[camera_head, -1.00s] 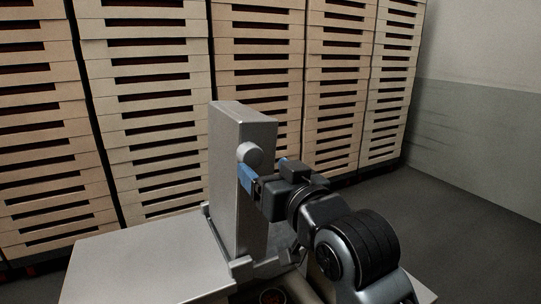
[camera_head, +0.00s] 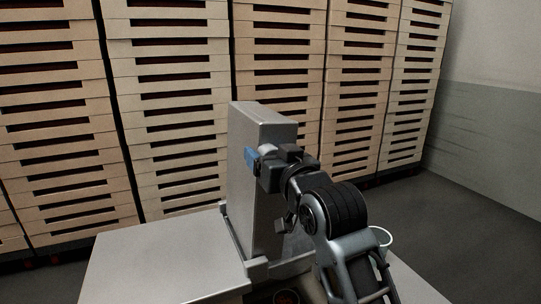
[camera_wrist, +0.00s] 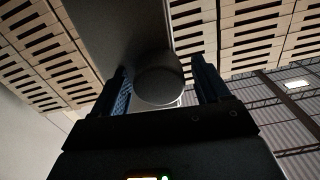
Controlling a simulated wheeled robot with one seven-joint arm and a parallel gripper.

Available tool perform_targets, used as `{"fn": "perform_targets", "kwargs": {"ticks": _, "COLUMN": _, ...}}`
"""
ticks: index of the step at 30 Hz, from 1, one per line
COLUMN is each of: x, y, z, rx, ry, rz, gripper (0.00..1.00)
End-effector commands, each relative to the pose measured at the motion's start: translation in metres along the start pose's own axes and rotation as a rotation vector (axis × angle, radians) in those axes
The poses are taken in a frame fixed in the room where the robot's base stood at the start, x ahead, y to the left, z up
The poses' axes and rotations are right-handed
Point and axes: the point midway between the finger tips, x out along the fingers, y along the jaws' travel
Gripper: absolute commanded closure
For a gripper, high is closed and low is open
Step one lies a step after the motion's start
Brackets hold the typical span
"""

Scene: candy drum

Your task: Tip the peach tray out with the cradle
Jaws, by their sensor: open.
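A tall grey metal box (camera_head: 248,180), which looks like the cradle, stands upright on the table. Its round grey knob (camera_wrist: 158,80) shows in the wrist view between my two blue fingers. My gripper (camera_head: 266,158) is open at the box's upper front face, with a finger on each side of the knob and gaps visible. In the head view my gripper hides the knob. I cannot single out the peach tray; nothing inside the box can be seen.
The grey table (camera_head: 150,265) is bare to the left of the box. Tall stacks of pale slotted trays (camera_head: 180,120) line the back. Open dark floor (camera_head: 460,215) lies to the right. A dark round fitting with red (camera_head: 286,297) sits at the bottom edge.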

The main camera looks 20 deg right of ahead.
Motion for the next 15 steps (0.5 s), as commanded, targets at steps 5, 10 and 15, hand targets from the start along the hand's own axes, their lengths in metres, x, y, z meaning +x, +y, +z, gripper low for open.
{"fn": "perform_targets", "kwargs": {"ticks": 5, "x": -0.0003, "y": 0.0, "z": 0.0001, "rx": 0.0, "ry": 0.0, "rz": 0.0, "gripper": 0.39}}
{"fn": "perform_targets", "kwargs": {"ticks": 10, "x": -0.0003, "y": 0.0, "z": 0.0001, "rx": 0.0, "ry": 0.0, "rz": 0.0, "gripper": 0.55}}
{"fn": "perform_targets", "kwargs": {"ticks": 15, "x": -0.0004, "y": 0.0, "z": 0.0, "rx": 0.0, "ry": 0.0, "rz": 0.0, "gripper": 0.72}}
